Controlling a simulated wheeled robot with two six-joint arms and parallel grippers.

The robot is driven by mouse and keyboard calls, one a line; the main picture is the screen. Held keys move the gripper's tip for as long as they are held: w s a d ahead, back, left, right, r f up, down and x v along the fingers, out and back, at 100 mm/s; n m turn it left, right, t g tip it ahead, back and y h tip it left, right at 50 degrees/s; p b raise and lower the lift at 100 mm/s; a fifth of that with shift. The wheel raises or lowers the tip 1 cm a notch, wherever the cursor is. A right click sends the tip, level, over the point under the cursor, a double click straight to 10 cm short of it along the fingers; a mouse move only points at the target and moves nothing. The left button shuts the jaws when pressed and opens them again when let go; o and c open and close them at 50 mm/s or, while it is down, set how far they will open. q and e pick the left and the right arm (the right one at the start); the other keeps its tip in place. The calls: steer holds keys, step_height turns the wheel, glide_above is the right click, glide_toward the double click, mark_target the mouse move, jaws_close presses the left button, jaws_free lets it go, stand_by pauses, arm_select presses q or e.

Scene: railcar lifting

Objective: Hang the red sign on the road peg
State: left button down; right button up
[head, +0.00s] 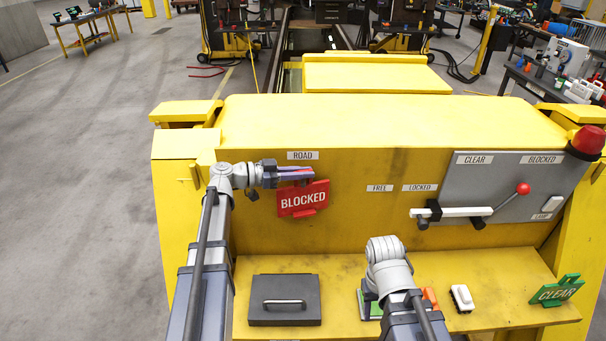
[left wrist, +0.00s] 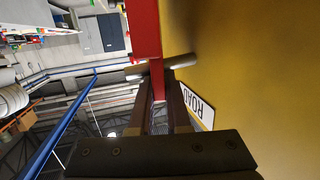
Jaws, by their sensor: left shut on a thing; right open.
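The red sign (head: 303,200), lettered BLOCKED, hangs from my left gripper (head: 300,174) just below the ROAD label (head: 302,155) on the yellow panel. My left gripper is shut on the sign's upper part. In the left wrist view the dark fingers (left wrist: 160,98) grip the red sign (left wrist: 145,35). A pale rod, apparently the road peg (left wrist: 182,62), shows between sign and panel, with a pale piece beyond the sign's other side. I cannot tell if it passes through the sign. My right gripper (head: 370,300) is open low over the shelf, its fingertips mostly hidden.
The yellow shelf holds a dark handled plate (head: 285,300), a white block (head: 462,298) and a green CLEAR sign (head: 557,290). A green item (head: 369,305) and an orange item (head: 430,298) are beside my right arm. A grey panel (head: 500,185) carries a red-knobbed lever (head: 522,188).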

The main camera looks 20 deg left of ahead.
stand_by(0.4)
arm_select(q)
steer(key=c, duration=0.8)
jaws_free()
steer(key=shift+a, duration=0.1)
steer(key=p+v, duration=0.1)
steer(key=v, duration=0.6)
steer(key=shift+s+a, duration=0.2)
steer(key=shift+a, duration=0.1)
